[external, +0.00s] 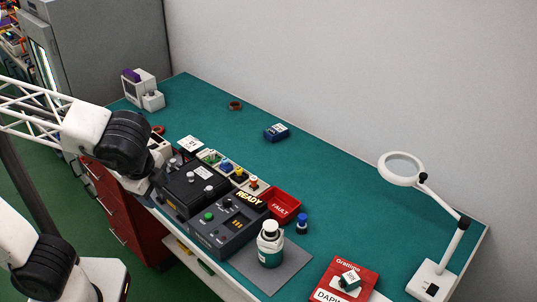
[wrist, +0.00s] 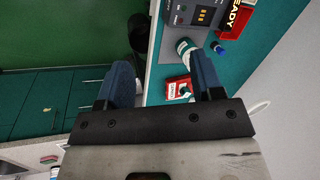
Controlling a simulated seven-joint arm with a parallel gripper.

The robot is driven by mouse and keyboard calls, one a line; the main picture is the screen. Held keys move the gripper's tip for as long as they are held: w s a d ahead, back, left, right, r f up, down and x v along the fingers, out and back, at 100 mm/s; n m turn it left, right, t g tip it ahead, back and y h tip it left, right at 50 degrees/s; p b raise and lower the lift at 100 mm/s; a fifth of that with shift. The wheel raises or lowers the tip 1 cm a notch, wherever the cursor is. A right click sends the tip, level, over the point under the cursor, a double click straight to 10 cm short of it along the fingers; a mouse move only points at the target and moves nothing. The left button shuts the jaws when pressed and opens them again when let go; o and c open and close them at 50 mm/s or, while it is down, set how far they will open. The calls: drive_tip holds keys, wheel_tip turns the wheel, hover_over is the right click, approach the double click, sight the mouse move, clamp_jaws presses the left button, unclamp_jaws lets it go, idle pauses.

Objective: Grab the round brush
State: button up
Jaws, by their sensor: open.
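I cannot pick out a round brush with certainty in either view. A small upright piece with a blue body and a pale top (external: 302,223) stands right of the white bottle; its blue part also shows in the wrist view (wrist: 218,47), but I cannot tell whether it is a brush. My gripper (wrist: 163,80) is open, with its two blue fingers wide apart and nothing held between them. It hangs above the desk's front edge, apart from the objects. In the external view my arm is at the left, and the fingers are not clear there.
The teal desk's back is mostly clear.

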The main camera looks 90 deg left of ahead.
drive_tip(key=w+a+f+m+y, duration=0.1)
drive_tip(key=w+a+m+y, duration=0.3)
drive_tip(key=w, duration=0.8)
drive_tip(key=w+d+m+y, duration=0.1)
drive_tip(key=w+m+y, duration=0.35)
drive_tip(key=w, duration=0.75)
drive_tip(key=w+a+f+m+y, duration=0.15)
drive_tip(key=w+m, duration=0.45)
drive_tip(key=w, duration=0.6)
approach(302, 220)
drive_tip(key=shift+d+f, duration=0.15)
drive_tip(key=shift+d, duration=0.05)
drive_tip(key=shift+x, duration=3.35)
drive_tip(key=shift+w+a, duration=0.1)
drive_tip(key=shift+x, duration=2.6)
